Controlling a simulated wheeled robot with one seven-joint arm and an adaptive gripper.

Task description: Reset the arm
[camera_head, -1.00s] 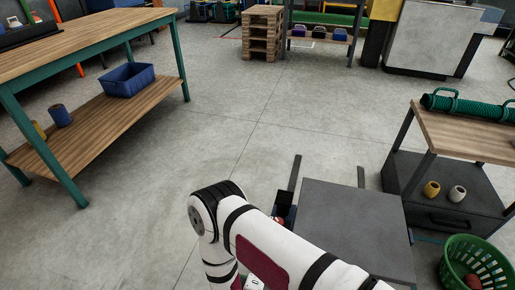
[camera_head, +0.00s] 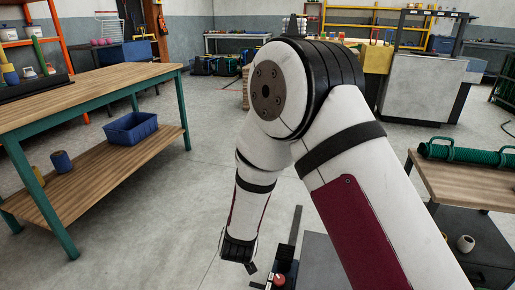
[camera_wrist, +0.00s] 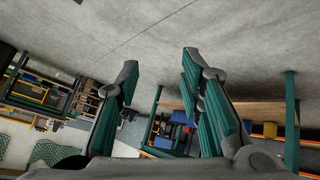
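My gripper (camera_wrist: 158,75) shows in the wrist view with its two green-padded fingers spread wide apart. Nothing is between them; grey floor and distant furniture show through the gap. In the head view my white arm rises large in the centre and bends at a black-ringed elbow. The forearm hangs down towards the floor, and the gripper itself cannot be clearly made out there.
A wooden-topped workbench (camera_head: 90,88) with a blue bin (camera_head: 132,128) on its lower shelf stands at left. A cart (camera_head: 465,185) with a green net roll (camera_head: 475,154) stands at right. A yellow-and-grey counter (camera_head: 420,88) stands behind my arm. The floor between is open.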

